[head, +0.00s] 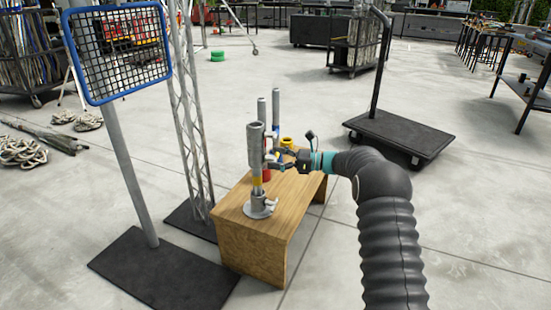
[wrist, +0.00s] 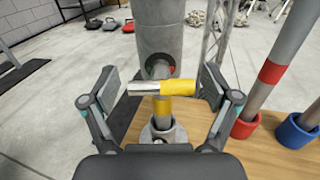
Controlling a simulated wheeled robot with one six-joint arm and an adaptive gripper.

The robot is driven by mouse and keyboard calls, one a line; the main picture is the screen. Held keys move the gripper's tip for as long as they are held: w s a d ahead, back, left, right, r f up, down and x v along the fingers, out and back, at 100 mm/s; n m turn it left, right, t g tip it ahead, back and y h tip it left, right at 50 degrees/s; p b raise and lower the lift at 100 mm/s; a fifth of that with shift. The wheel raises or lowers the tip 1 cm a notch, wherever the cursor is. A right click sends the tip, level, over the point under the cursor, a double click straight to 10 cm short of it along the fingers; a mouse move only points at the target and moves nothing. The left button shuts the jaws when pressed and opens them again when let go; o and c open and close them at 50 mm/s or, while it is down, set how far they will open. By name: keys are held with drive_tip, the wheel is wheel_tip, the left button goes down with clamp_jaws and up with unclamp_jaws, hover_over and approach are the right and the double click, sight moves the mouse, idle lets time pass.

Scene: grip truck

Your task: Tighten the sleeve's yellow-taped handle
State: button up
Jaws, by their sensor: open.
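The grey metal sleeve (head: 255,150) stands upright over a post on a round base on the wooden box, and it also shows in the wrist view (wrist: 158,30). Its yellow-taped handle (wrist: 178,84) sticks out sideways with a bare metal end to the left. Below it the post carries a yellow band (wrist: 162,108). My gripper (head: 275,160) is at the sleeve. In the wrist view my gripper (wrist: 160,83) is open, with one finger on each side of the handle. I cannot tell whether a finger touches it. In the head view the handle is mostly hidden by the gripper.
The wooden box (head: 255,250) also bears a red-banded post (wrist: 272,72) and a blue-based post (wrist: 297,130) to the right. A blue-framed mesh panel (head: 118,50) and a truss (head: 190,110) stand left. A black cart (head: 400,138) stands right.

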drive_tip(key=shift+c, duration=0.2)
drive_tip(key=c, duration=1.1)
drive_tip(key=shift+c, duration=0.2)
